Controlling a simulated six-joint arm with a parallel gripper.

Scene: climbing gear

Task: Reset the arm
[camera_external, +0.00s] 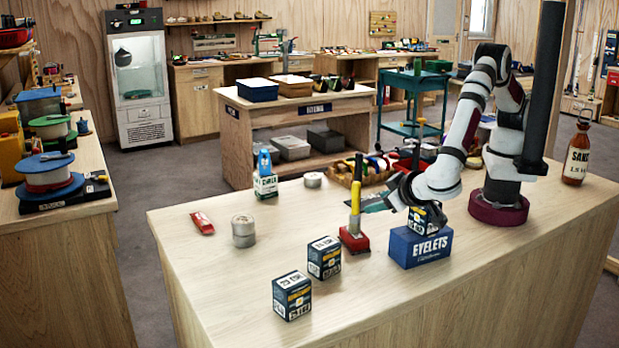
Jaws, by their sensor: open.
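My arm reaches left from its dark red base on the bench. My gripper (391,198) is open, low over the bench, at the upper left of a small dark box (427,218). That box sits on the blue EYELETS box (420,247); whether the gripper touches it I cannot tell. A red-based tool with a yellow post (355,238) stands just left of my gripper. The fingertips are small and partly hard to make out against the things behind them.
Two small dark boxes (324,258) (292,296) stand at the front of the bench (220,270). A grey tin (243,232), a red packet (202,223) and a green-white carton (265,187) are farther left. A brown SAND bottle (577,158) stands right of my base. The front right bench top is clear.

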